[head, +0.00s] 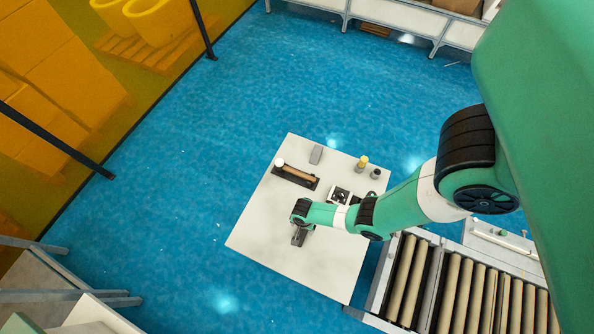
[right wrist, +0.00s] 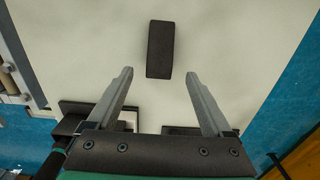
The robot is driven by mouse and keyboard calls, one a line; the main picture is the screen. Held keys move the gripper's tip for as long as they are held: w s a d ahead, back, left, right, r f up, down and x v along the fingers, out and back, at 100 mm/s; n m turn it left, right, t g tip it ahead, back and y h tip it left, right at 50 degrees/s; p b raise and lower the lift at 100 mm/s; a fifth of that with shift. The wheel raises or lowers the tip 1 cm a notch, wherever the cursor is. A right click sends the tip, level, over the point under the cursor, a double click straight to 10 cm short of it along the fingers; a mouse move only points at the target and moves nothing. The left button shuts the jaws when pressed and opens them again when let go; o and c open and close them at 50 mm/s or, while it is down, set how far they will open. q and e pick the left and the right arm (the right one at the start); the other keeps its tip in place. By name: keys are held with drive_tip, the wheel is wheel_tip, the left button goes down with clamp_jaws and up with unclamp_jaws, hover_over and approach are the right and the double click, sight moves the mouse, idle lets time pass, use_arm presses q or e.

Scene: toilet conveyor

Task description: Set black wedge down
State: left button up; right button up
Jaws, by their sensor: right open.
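A black wedge (right wrist: 160,49) lies on the pale tabletop (right wrist: 225,40) in the right wrist view. It shows as a dark oblong block, seen from above. My right gripper (right wrist: 158,73) is open, its two grey fingers spread wide on either side of the line to the wedge. The wedge is just past the fingertips, and neither finger visibly touches it. In the head view my right gripper (head: 299,237) points down over the near part of the table; I cannot make out the wedge apart from it there. My left gripper is not in view.
On the table (head: 265,235) are a dark holder with a tan roller (head: 297,175), a grey block (head: 316,155), a yellow-topped cylinder (head: 361,163), a small dark cylinder (head: 375,173) and a black-and-white fixture (head: 340,194). A roller conveyor (head: 455,290) adjoins at right. The table's left part is clear.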

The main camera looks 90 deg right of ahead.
sight(302, 231)
use_arm(q)
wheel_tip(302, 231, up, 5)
drive_tip(key=p, duration=0.3)
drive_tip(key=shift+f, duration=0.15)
use_arm(e)
wheel_tip(302, 231, up, 5)
drive_tip(key=shift+f, duration=0.15)
